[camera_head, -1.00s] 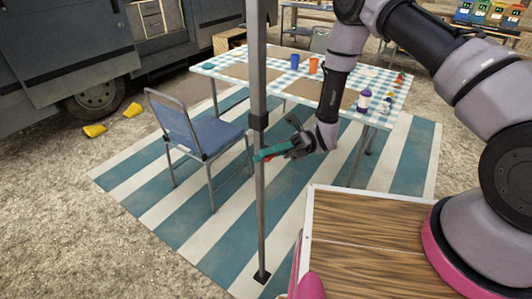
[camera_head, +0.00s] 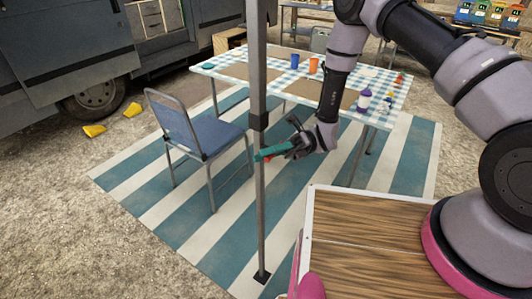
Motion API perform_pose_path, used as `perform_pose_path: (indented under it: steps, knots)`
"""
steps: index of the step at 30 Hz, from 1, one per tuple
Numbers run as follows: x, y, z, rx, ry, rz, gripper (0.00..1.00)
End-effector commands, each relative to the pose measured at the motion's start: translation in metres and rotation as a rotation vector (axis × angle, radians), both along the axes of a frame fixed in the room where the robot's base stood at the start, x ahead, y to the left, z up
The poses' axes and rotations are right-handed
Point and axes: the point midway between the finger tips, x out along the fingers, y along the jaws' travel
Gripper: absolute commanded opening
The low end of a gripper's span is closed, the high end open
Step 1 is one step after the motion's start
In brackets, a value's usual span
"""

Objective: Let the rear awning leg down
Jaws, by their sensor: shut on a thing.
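The awning leg (camera_head: 258,60) is a grey upright pole. It has a dark collar (camera_head: 258,122) partway down and a thinner lower section (camera_head: 261,215). Its small dark foot plate (camera_head: 262,277) is down at the front of the striped mat. My gripper (camera_head: 292,148) is just right of the pole, a little below the collar. It is shut on a teal bar (camera_head: 272,152) with a bit of red under it. The bar's left end overlaps the pole; I cannot tell whether it is fixed to the pole. The top of the leg is out of view.
A blue folding chair (camera_head: 205,142) stands left of the pole. Behind is a table (camera_head: 232,72) with a checked cloth, cups and bottles. A wooden-topped surface (camera_head: 350,245) is at the front right. Yellow wedges (camera_head: 94,130) lie near the van wheel. Open gravel is at left.

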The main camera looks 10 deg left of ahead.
Motion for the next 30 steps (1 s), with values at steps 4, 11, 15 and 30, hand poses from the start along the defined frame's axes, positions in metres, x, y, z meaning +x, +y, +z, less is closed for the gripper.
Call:
perform_pose_path:
  steps: [4,11,15,30]
  knots:
    - [0.002,0.001,0.005,0.007,0.001,-0.004,0.00]
    - [0.002,0.001,0.003,0.007,0.002,-0.005,0.00]
    - [0.003,0.001,-0.018,0.004,0.004,-0.006,0.00]
    - [0.003,0.000,-0.117,0.002,-0.001,-0.005,0.00]
